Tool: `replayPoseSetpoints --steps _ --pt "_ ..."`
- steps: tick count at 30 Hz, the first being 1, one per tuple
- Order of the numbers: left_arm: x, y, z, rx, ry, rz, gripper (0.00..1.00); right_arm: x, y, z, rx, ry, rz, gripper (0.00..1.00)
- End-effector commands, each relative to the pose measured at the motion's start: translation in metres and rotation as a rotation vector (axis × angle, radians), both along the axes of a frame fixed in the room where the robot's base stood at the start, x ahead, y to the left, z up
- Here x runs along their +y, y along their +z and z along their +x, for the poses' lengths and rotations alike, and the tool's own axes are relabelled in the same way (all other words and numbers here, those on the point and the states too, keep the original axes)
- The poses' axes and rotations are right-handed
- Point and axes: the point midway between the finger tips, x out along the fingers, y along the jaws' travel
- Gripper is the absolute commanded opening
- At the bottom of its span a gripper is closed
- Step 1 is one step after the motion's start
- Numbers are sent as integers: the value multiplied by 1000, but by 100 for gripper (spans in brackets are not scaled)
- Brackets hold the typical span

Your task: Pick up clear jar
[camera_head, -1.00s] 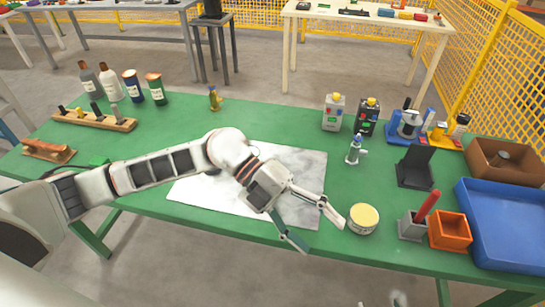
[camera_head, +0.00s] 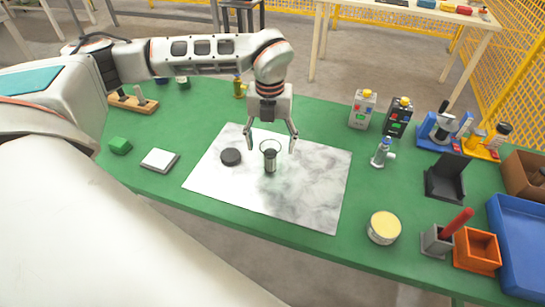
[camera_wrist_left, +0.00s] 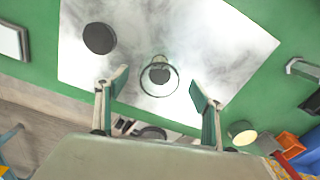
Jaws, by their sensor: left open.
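The clear jar (camera_head: 270,160) stands on the marble-patterned sheet (camera_head: 315,195). It is see-through with a round rim and something dark in its lower part. My left gripper (camera_head: 271,141) points down over the jar, fingers spread on either side of its rim, and holds nothing. In the left wrist view the jar's rim (camera_wrist_left: 159,92) shows as a ring between the open fingers (camera_wrist_left: 160,84). I cannot tell whether the fingers touch it. My right gripper is not in view.
A dark round disc (camera_head: 230,157) lies on the sheet just left of the jar. A white square pad (camera_head: 160,160) and a green block (camera_head: 120,146) are further left. A cream-topped tin (camera_head: 383,228) and a small bottle (camera_head: 382,152) stand to the right.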

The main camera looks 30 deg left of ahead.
Motion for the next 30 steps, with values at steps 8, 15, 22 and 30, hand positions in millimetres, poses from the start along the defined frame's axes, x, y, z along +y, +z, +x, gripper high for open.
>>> replayPoseSetpoints --steps 8,15,22,30 --pt "0 -37 -2 3 -1 -1 68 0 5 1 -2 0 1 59" --pt "0 -52 -1 0 -2 -1 68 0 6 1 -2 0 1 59" --pt "-1 -52 -1 -1 -2 -2 52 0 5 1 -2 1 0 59" --pt "-1 -51 -1 -1 -2 -3 22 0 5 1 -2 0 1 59"
